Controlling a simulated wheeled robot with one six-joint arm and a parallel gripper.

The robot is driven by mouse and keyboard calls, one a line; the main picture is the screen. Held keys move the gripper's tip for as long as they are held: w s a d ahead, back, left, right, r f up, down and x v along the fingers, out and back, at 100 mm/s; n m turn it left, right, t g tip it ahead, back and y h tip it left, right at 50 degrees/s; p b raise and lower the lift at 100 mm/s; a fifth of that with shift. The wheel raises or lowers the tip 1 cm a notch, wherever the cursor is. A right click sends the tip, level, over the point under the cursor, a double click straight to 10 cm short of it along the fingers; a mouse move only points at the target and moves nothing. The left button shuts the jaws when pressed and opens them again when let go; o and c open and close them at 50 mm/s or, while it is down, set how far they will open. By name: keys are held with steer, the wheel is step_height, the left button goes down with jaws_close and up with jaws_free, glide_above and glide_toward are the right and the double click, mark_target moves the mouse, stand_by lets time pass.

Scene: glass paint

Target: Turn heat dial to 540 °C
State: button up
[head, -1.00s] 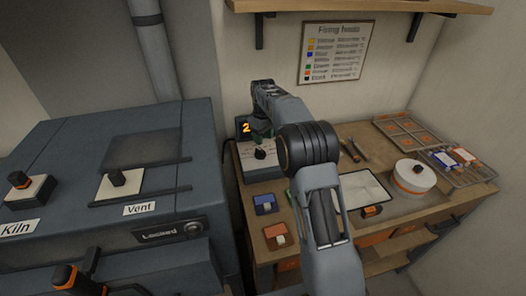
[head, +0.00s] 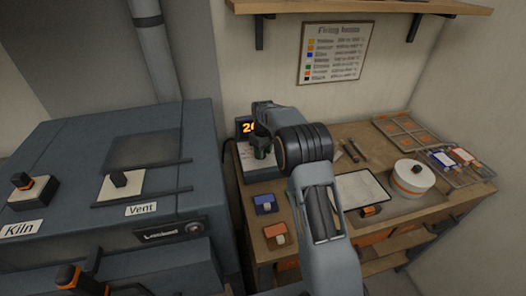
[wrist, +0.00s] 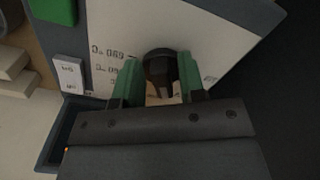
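The heat dial is a black knob on a pale-faced control box (head: 246,166) at the back left of the bench. In the head view my gripper (head: 262,153) hides the knob. The wrist view shows the dial (wrist: 160,68) between the green fingertips of my gripper (wrist: 159,80), one on each side. The fingers stand apart, and a firm grip on the knob is not evident. An orange-lit display (head: 247,127) behind the box is partly covered by my gripper; it starts with a 2. Small printed marks show left of the dial in the wrist view.
Blue (head: 264,204) and orange (head: 275,234) sample tiles lie in front of the box. A firing heats chart (head: 335,52) hangs behind.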

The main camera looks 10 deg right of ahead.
jaws_close()
steer(key=shift+w+d+n, duration=0.15)
steer(key=shift+n, duration=1.25)
steer(key=shift+w+d+n, duration=0.1)
steer(key=shift+w+n, duration=0.05)
steer(key=shift+n, duration=1.25)
steer(key=shift+o, duration=0.9)
jaws_free()
step_height(320, 180, up, 14)
steer(key=shift+b, duration=0.35)
